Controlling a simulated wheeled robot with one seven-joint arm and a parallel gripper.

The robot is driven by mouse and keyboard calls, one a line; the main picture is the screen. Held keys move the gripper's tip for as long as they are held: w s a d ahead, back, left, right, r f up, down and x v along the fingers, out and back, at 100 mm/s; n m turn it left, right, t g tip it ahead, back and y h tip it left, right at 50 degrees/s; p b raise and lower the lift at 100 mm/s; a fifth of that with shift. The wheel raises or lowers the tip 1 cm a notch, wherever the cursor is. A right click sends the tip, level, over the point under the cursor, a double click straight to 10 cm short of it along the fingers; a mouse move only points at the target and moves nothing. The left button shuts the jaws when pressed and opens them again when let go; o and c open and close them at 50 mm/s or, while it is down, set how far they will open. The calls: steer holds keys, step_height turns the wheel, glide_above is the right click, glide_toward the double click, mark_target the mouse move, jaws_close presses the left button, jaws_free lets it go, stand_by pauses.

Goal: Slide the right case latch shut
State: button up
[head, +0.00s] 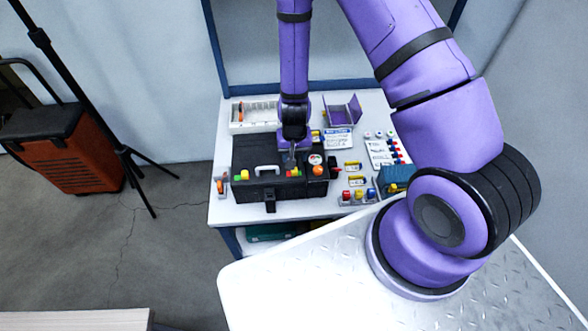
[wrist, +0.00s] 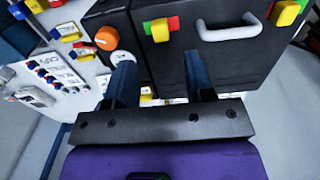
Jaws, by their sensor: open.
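The black case (head: 262,188) lies closed on the workbench with a light grey handle (head: 267,170) on its front. The right latch (head: 293,173) is a yellow slider on a red and green strip; in the wrist view its yellow slider (wrist: 160,30) sits mid-strip, with red and green showing on either side. The left latch (head: 241,175) has a yellow slider too. My gripper (head: 292,158) is just above and behind the right latch in the head view. In the wrist view its two dark fingers (wrist: 161,70) are apart, with nothing between them; contact with the case cannot be told.
An orange round knob (head: 318,170) is close to the right of the right latch. Coloured blocks (head: 357,195) and a small panel (head: 384,152) stand further right. A white tray (head: 252,115) and a purple holder (head: 342,110) are behind the case.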

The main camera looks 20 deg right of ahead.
steer(key=shift+f, duration=3.8)
